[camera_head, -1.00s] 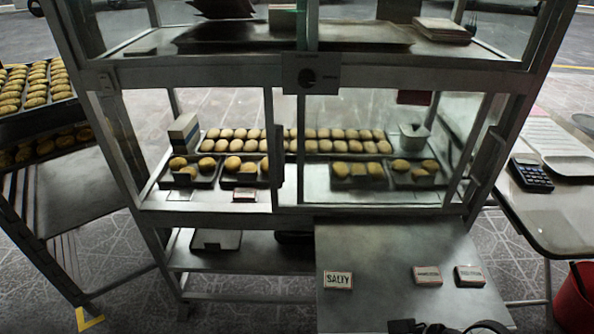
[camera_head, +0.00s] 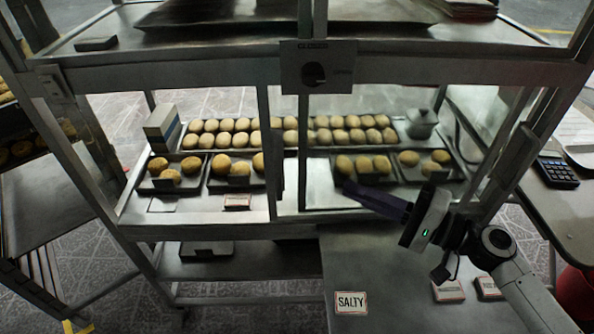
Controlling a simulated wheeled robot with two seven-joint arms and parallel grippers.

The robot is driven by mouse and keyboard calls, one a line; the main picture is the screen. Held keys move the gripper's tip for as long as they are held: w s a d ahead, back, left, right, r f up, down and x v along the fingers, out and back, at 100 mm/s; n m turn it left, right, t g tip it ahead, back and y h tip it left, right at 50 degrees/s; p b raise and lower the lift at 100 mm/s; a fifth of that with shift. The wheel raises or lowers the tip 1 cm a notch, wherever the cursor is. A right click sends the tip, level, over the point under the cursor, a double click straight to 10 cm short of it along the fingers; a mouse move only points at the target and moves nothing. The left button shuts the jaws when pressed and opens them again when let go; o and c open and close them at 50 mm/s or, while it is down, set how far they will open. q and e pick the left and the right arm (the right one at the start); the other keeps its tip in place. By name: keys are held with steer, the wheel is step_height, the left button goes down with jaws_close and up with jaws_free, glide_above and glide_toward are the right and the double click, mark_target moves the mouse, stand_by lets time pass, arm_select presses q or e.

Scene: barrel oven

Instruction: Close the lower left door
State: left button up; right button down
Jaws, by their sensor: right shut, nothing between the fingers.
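The cabinet's lower section has glass doors in metal frames. A door's upright frame (camera_head: 268,150) stands near the middle, with a second upright (camera_head: 303,150) just right of it. Right of them the view is hazy, as through glass (camera_head: 370,100). The lower left bay looks clear and uncovered; the door there seems slid toward the middle, overlapping the right one. My right gripper (camera_head: 348,190), with dark purple fingers, is shut and empty in front of the right pane, pointing left toward the uprights. I cannot tell whether it touches the glass. My left gripper is not in view.
Trays of buns (camera_head: 235,168) fill the lower shelf, beside a box (camera_head: 162,128) and a metal pot (camera_head: 421,123). A metal counter (camera_head: 400,290) with a SALTY sign (camera_head: 351,302) juts out below. A side table with a calculator (camera_head: 557,172) stands right.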

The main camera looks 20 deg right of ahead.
mark_target(306, 180)
arm_select(q)
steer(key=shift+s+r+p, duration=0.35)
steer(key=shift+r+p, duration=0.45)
steer(key=shift+p, duration=0.55)
arm_select(e)
steer(key=w+a, duration=0.6)
steer(key=a, duration=0.3)
steer(key=shift+a, duration=0.3)
